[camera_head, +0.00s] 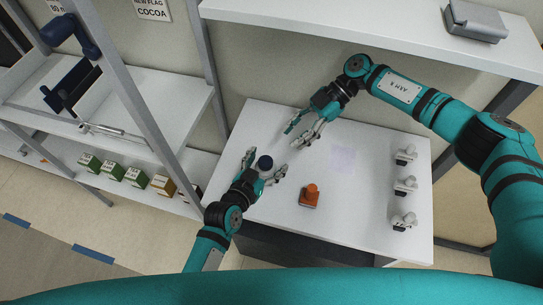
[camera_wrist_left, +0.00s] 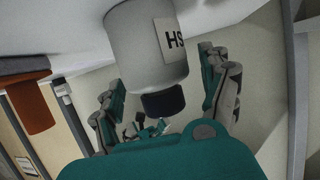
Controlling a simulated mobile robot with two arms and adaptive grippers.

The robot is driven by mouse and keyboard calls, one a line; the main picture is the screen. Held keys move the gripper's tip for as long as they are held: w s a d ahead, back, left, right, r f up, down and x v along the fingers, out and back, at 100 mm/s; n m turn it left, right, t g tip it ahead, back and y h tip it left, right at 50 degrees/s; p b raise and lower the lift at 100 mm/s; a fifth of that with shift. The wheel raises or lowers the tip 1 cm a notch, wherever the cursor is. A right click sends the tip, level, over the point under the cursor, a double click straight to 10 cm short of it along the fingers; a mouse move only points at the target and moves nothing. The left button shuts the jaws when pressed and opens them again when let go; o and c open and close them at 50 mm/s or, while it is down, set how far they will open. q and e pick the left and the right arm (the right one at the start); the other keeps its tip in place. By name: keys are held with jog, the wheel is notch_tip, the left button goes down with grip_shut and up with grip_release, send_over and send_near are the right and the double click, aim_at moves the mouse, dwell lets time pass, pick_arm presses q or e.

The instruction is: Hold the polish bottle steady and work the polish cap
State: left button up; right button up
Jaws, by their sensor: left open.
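The polish bottle stands on the white table with its dark cap (camera_head: 264,163) upward in the head view. In the left wrist view the bottle (camera_wrist_left: 146,45) is a pale grey cylinder with a white label reading "HS", and its dark cap (camera_wrist_left: 163,101) points down the picture. My left gripper (camera_head: 267,160) is open, with its fingers on either side of the bottle; I cannot tell whether they touch it. My right gripper (camera_head: 293,136) is above the back of the table, beyond the bottle, with its fingers apart and nothing seen between them.
An orange object (camera_head: 310,195) stands on the table right of the bottle. A shelf unit (camera_head: 180,95) stands left, and a high shelf (camera_head: 390,25) overhangs the back.

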pick_arm(q)
jog(key=shift+x, duration=1.65)
grip_shut()
dwell(0.5)
